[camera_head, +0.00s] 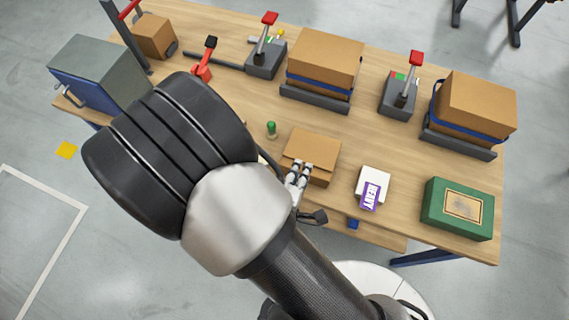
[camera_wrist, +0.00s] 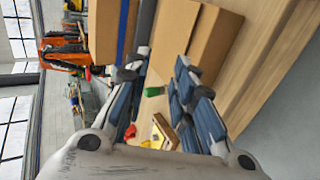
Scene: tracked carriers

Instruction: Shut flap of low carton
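The low carton (camera_head: 318,144) is a flat brown box near the front edge of the workbench. Its top looks covered, with a crease across the near part; I cannot tell how far its flap is shut. My gripper (camera_head: 301,167) is at the carton's near side, its fingertips over that near part. The carton also shows in the wrist view (camera_wrist: 210,40), beyond my gripper (camera_wrist: 160,72). The two fingers are apart with nothing visible between them. I cannot tell whether a fingertip touches the cardboard. My arm hides the carton's left surroundings in the head view.
A green-topped peg (camera_head: 271,130) stands left of the carton. A white block with a purple HEAVY label (camera_head: 370,195) and a green box (camera_head: 433,209) lie to the right. Large strapped cartons (camera_head: 325,58) and red-handled levers (camera_head: 268,45) stand behind. Bare wood lies between.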

